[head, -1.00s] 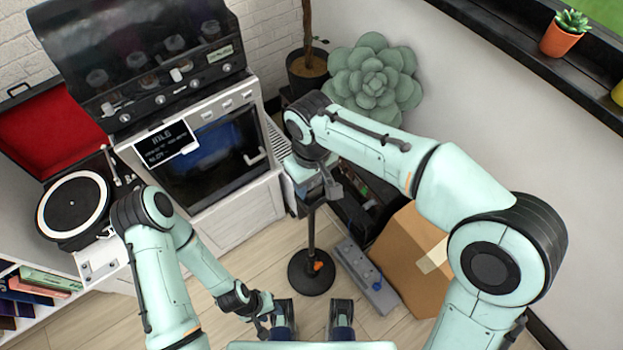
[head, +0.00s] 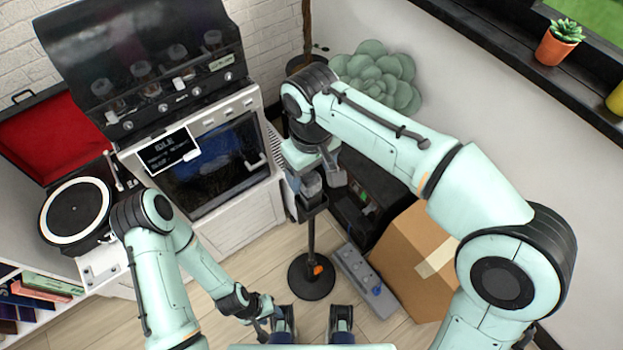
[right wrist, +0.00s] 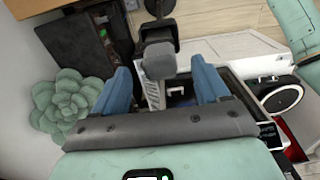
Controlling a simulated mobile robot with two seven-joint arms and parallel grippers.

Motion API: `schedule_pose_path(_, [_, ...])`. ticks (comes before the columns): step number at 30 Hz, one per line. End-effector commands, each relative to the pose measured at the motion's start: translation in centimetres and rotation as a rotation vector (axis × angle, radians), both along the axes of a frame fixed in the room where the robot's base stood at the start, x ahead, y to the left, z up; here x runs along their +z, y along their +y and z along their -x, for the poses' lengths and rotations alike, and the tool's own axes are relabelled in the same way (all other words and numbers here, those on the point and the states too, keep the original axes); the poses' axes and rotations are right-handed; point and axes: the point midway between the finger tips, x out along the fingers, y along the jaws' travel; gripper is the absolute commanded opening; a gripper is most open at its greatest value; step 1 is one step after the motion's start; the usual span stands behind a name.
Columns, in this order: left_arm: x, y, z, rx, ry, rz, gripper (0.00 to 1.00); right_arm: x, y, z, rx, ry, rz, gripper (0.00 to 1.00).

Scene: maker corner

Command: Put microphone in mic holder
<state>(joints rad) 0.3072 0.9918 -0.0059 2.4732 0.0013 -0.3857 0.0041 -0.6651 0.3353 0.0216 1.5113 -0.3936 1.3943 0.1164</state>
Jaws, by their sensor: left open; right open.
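The microphone (right wrist: 158,60) shows its grey head in the right wrist view, between the spread blue fingers of my right gripper (right wrist: 160,68). The black mic holder (right wrist: 158,32) is right behind and below the head; the microphone appears to sit in it, its lower part hidden. In the head view the holder (head: 311,210) tops a dark pole with a round base, and the grey microphone (head: 312,185) shows just above it. My right gripper is open above the holder, partly hidden by its own wrist. My left gripper (head: 268,316) is open and low, far from the stand.
A white oven-like machine (head: 215,160) and a turntable (head: 75,212) stand left. A large succulent (head: 380,75) is behind.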

Motion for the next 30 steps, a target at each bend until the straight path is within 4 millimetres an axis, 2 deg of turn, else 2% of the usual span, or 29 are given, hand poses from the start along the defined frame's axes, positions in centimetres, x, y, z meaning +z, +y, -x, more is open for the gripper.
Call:
schedule_pose_path(1, [0.4, 0.0, -0.2, 0.0, -0.002, 0.0, 0.44, 1.3, 0.1, -0.1, 0.001, -0.003, -0.002, 0.75])
schedule_pose_path(3, [0.7, 0.0, -0.2, 0.0, -0.003, 0.0, 0.44, 2.5, 0.1, 0.0, 0.001, -0.003, -0.002, 0.75])
schedule_pose_path(9, [1.2, 0.0, -0.4, 0.0, -0.004, 0.0, 0.44, 4.6, 0.0, 0.0, 0.0, -0.001, -0.001, 0.75])
schedule_pose_path(30, [1.2, 0.0, -0.4, 0.0, -0.005, 0.001, 0.44, 4.8, 0.0, 0.0, 0.0, 0.001, 0.001, 0.75])
